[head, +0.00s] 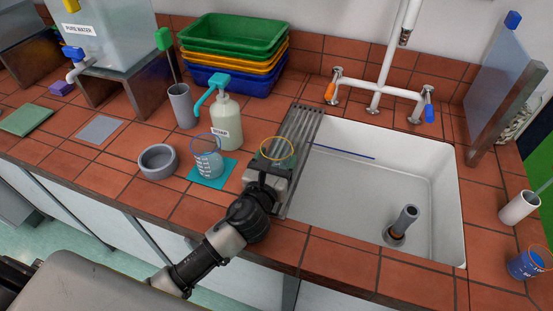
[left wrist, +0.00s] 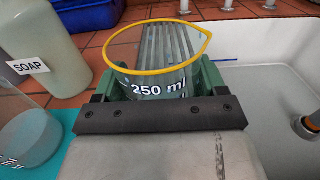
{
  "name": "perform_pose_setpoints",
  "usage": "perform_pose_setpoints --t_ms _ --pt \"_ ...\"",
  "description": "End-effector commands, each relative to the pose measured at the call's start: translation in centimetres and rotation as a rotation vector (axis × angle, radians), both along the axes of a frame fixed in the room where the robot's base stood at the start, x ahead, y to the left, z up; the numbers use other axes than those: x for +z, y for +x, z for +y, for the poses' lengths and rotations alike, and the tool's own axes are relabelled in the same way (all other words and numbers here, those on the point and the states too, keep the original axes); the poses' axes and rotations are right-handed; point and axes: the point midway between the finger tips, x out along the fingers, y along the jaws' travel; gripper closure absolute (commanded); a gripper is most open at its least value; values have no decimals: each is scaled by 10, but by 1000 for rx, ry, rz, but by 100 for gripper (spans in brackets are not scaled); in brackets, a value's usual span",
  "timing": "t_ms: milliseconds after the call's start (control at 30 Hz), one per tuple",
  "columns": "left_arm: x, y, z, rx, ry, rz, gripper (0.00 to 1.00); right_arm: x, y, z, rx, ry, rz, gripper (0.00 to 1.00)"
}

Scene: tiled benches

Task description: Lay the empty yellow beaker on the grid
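The yellow-rimmed clear beaker (head: 278,151) is upright and looks empty. In the left wrist view the beaker (left wrist: 158,88) shows a "250 ml" mark between the green finger pads. My left gripper (head: 268,172) is shut on it at the sink's left side. The metal grid (head: 303,128) is a ribbed draining strip along the sink's left edge; it also shows through and behind the beaker in the left wrist view (left wrist: 168,42). The beaker overlaps the grid in the head view; I cannot tell whether they touch. My right gripper is not in view.
A blue-rimmed beaker (head: 208,163) with liquid stands on a teal mat (head: 229,167), left of my gripper. A soap bottle (head: 226,122), grey mortar (head: 158,161) and stacked trays (head: 232,38) are nearby. The white sink (head: 350,190) holds an upright grey pipe (head: 402,224).

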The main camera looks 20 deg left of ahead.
Motion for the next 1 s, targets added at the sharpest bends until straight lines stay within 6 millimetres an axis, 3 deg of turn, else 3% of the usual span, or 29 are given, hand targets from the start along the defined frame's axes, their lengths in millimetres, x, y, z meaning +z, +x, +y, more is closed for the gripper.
perform_pose_setpoints --t_ms 33,133,467,567,1000 --pt "0 0 0 0 0 1 20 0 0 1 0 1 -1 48" --pt "0 0 0 0 0 1 5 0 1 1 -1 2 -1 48" --pt "4 0 0 0 -1 1 5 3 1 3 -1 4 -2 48" --pt "1 -12 0 -1 0 2 5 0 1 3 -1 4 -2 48" --pt "0 -100 3 -1 -1 3 5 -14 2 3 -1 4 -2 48"
